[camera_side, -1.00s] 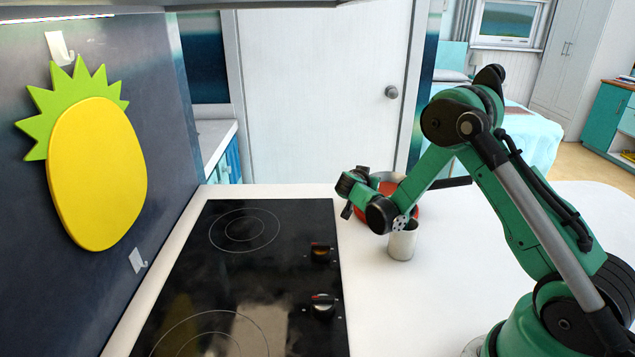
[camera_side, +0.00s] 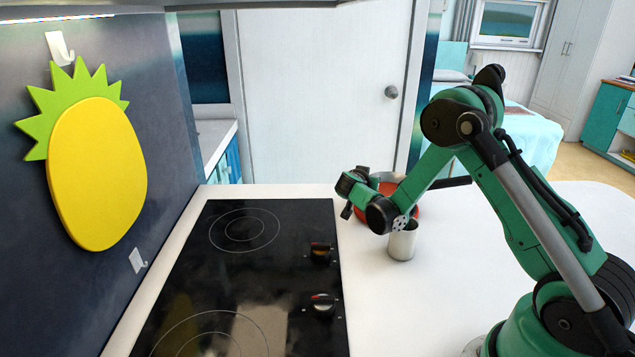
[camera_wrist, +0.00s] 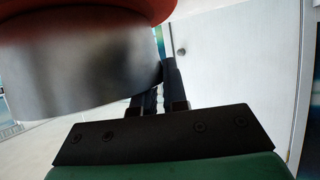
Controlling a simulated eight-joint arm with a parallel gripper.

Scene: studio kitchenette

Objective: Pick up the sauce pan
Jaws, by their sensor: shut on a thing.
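The sauce pan (camera_side: 413,211) is red outside with a grey inside, and stands at the far part of the white counter, partly hidden behind my arm. A dark handle (camera_side: 456,182) shows to the right of the arm. My gripper (camera_side: 349,206) is at the pan's left side in the side view, and the arm hides part of the contact. In the wrist view, a large grey metal surface (camera_wrist: 85,75) with a red band above it fills the upper left. The dark fingers (camera_wrist: 160,92) meet its right edge, shut on the pan. Whether the pan is off the counter I cannot tell.
A small light metal cup (camera_side: 402,242) stands on the counter just in front of the pan, close under my wrist. A black cooktop (camera_side: 270,270) with knobs lies to the left. The white counter (camera_side: 500,230) is mostly clear on the right.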

